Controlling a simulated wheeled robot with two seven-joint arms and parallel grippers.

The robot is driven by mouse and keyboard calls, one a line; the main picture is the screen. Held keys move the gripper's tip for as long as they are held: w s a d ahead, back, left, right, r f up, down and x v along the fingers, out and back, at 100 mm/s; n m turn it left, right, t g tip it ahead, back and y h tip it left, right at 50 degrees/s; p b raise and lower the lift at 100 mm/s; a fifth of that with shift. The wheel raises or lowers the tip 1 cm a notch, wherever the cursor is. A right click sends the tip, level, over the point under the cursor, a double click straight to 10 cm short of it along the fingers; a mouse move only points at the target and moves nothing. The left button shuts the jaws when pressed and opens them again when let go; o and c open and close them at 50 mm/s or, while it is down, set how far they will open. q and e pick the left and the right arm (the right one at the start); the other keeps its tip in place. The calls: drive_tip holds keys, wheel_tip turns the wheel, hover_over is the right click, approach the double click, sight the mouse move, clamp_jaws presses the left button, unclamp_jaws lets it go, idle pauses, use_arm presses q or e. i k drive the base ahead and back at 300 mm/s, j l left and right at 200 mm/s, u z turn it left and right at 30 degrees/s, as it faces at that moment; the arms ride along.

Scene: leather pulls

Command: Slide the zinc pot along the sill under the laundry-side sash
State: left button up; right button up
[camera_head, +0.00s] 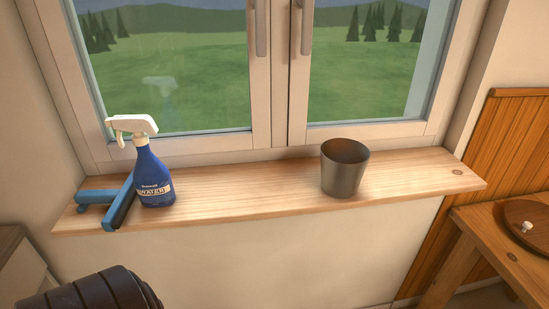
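The zinc pot (344,170) is a dark grey metal pot, wider at its rim. It stands upright and looks empty on the wooden sill (250,190), right of the middle, in front of the right sash (365,134). The left sash (190,145) is beside it. Both sashes look closed, each with a handle near the centre. Nothing in view marks which sash is the laundry-side one. Neither of my grippers is in view.
A blue spray bottle (151,178) with a white head stands at the sill's left, beside a blue-and-black squeegee-like tool (120,202). The sill between bottle and pot is clear, as is its right end. A wooden table (485,232) with a round brown lid (527,218) stands lower right.

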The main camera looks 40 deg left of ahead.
sight(342, 169)
drive_tip(key=u, duration=0.95)
drive_tip(key=l, duration=0.1)
